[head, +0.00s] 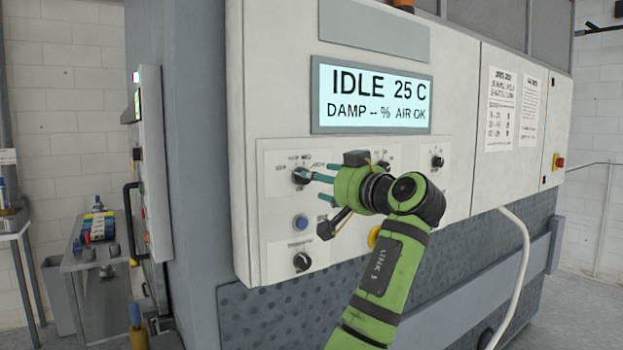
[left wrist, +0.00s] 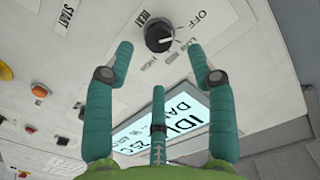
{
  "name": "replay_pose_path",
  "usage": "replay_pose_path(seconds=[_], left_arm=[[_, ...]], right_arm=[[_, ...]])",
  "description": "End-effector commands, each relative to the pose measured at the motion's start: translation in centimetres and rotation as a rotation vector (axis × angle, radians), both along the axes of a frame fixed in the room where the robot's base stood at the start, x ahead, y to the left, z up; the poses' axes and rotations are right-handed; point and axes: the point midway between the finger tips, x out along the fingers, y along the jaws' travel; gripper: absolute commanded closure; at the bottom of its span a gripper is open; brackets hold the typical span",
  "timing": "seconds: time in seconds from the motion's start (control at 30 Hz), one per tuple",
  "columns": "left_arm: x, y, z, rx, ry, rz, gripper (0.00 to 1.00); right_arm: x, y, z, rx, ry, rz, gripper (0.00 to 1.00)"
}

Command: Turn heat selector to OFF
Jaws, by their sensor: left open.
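The heat selector (head: 300,176) is a round black knob at the left of the machine's white panel. It is close up in the left wrist view (left wrist: 159,35), with HEAT, OFF, LOW and HIGH printed around it. Its white mark seems to point toward LOW, but it is too small to be sure. My left gripper (head: 313,184) is at the panel near the knob, fingers toward it. In the left wrist view my left gripper (left wrist: 161,62) is open, with teal fingers spread apart below and beside the knob. Contact cannot be told. My right gripper is not in view.
A lit display (head: 372,97) reading IDLE 25 C sits above the knob. Below it are a blue button (head: 300,222) and another black knob (head: 302,262). A further knob (head: 437,161) is to the right. A grey side table (head: 88,262) stands at left.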

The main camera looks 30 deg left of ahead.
Motion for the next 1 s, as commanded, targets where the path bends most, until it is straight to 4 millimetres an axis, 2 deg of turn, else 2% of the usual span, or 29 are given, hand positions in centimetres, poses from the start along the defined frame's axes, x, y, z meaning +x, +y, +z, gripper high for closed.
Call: replay_pose_path(seconds=[0.1, 0.33, 0.9, 1.0], left_arm=[[-1.0, -2.5, 0.1, 0.001, -0.002, -0.004, 0.44], [-2.2, -5.1, 0.2, 0.002, -0.001, 0.000, 0.44], [-2.4, -5.6, 0.2, 0.002, -0.002, 0.000, 0.44], [-2.0, -5.6, -0.4, 0.005, 0.012, -0.007, 0.44]], right_arm=[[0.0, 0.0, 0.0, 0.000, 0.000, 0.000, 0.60], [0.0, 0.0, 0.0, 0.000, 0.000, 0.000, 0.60], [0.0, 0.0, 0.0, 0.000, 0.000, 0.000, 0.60], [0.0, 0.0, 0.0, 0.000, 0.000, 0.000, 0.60]])
